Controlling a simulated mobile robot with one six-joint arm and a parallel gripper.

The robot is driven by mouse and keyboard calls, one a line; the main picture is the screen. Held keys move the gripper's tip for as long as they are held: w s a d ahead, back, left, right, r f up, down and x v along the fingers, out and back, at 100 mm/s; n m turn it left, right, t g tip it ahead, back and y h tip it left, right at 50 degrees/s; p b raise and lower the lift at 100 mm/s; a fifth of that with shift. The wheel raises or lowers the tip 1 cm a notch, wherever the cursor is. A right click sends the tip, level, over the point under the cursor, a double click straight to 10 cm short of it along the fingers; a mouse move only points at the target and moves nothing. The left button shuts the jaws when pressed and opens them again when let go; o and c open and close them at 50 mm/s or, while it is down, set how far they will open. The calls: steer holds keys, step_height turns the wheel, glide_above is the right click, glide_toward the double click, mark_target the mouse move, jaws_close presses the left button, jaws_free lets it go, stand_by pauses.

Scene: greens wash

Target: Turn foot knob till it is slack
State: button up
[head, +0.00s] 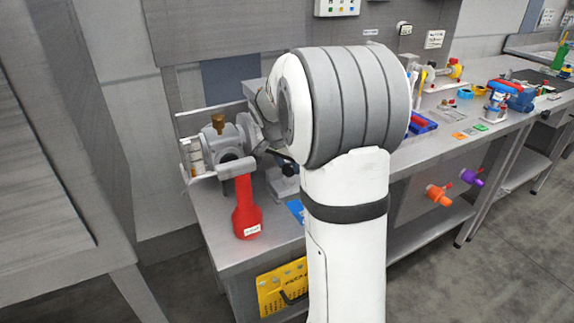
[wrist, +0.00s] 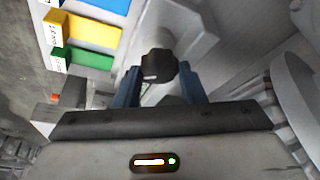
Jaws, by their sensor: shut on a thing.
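The black foot knob (wrist: 159,65) shows in the wrist view, beside a pale grey metal body. My gripper (wrist: 158,86) has its two blue fingers on either side of the knob and is shut on it. The fingers' contact points are partly hidden by the knob and the gripper's dark front edge. In the head view a grey machine (head: 226,145) with a brass-coloured top piece stands on the left end of the bench.
A red flared object (head: 245,208) with a white label stands in front of the machine. Yellow (wrist: 95,32) and green (wrist: 88,58) blocks show in the wrist view. The bench (head: 221,234) holds a blue tray (head: 424,125) and coloured fittings further right.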

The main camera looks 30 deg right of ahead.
steer(key=o, duration=1)
steer(key=shift+r, duration=0.1)
step_height(320, 180, up, 10)
steer(key=shift+f+p, duration=0.1)
steer(key=shift+p, duration=0.75)
